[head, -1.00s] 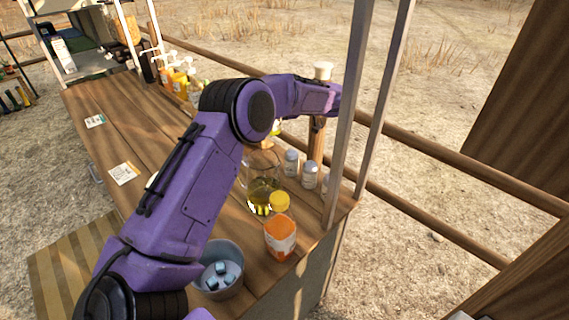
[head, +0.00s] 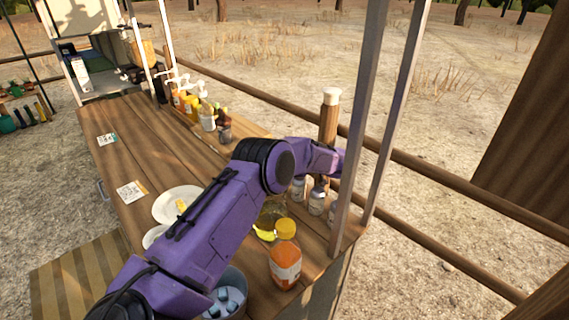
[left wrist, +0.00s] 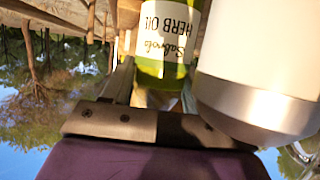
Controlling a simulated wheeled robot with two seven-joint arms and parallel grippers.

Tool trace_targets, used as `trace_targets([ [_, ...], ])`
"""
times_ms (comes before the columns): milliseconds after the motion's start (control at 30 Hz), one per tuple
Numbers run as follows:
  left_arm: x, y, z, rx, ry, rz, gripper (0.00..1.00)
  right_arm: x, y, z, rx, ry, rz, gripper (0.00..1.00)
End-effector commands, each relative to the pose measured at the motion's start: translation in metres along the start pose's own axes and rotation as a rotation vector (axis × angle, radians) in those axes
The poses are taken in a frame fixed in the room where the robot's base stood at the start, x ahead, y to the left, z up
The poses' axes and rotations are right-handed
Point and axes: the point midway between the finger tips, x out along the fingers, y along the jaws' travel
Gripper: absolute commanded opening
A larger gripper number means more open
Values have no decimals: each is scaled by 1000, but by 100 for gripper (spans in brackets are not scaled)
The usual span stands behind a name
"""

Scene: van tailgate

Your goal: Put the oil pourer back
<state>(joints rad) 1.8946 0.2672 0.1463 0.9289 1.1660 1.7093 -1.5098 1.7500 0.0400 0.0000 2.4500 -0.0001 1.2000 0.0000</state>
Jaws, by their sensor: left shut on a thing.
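In the left wrist view, my left gripper (left wrist: 153,90) is shut on a green glass bottle labelled "Herb Oil" (left wrist: 170,45), which I take as the oil pourer. The left gripper and held bottle are hidden there behind my arm and a grey post. Whether the bottle touches the counter cannot be told. My right gripper is not in view.
A grey post (head: 362,110) rises there.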

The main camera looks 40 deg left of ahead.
Motion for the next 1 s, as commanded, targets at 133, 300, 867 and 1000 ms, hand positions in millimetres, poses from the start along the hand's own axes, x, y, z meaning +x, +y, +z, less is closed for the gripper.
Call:
trace_targets([
  [133, 2, 0, 4, -1, 0, 0, 16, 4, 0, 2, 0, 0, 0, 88],
  [300, 4, 0, 10, 0, -1, 0, 16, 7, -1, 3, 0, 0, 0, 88],
  [867, -5, -2, 5, 9, -4, -3, 86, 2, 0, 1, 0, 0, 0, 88],
  [1000, -36, -1, 7, 6, -2, 0, 86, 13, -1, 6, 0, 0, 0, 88],
])
